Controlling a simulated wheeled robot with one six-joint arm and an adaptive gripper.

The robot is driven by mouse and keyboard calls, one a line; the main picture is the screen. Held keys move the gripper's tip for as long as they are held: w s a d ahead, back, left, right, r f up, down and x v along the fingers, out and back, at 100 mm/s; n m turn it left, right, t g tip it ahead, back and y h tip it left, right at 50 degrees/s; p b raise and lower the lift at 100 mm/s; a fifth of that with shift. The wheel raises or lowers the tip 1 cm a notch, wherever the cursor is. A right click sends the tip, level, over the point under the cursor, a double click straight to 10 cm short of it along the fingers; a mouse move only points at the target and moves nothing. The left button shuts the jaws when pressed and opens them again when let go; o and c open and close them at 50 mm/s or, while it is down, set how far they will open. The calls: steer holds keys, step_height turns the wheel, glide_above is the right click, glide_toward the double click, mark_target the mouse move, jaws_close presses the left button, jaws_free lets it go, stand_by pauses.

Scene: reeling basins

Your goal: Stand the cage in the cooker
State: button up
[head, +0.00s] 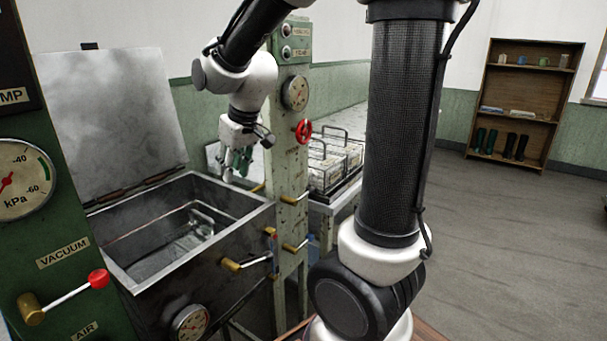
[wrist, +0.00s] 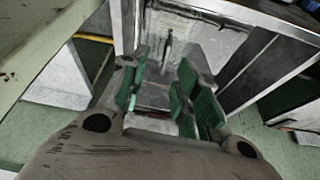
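The cooker (head: 245,228) is an open grey metal tank at left centre in the head view, with its lid (head: 108,115) raised at the back. Inside it shows a pale looped handle-like form (head: 203,218); I cannot tell whether it belongs to a cage. Wire cages (head: 325,172) with dark handles and pale contents stand upright on the side bench, right of the green post. My gripper (head: 237,165) is above the cooker's far right corner, apart from the cages. In the wrist view my gripper (wrist: 165,95) has its green-padded fingers apart, with nothing held between them.
The green post (head: 290,150) with a gauge and red handwheel (head: 303,130) stands between cooker and cages. Levers (head: 245,263) stick out at the cooker's front right. A vacuum panel (head: 60,235) is at left. A wooden shelf (head: 525,105) stands far back; floor at right is clear.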

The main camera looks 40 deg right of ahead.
steer(key=s+d+r+m, duration=0.1)
steer(key=s+d+r, duration=0.1)
steer(key=s, duration=0.9)
steer(key=s+d+r+m+h, duration=0.1)
steer(key=s+d, duration=0.4)
steer(key=s, duration=0.5)
steer(key=shift+s+r+m, duration=0.3)
steer(key=shift+s+r, duration=0.05)
steer(key=shift+r, duration=0.35)
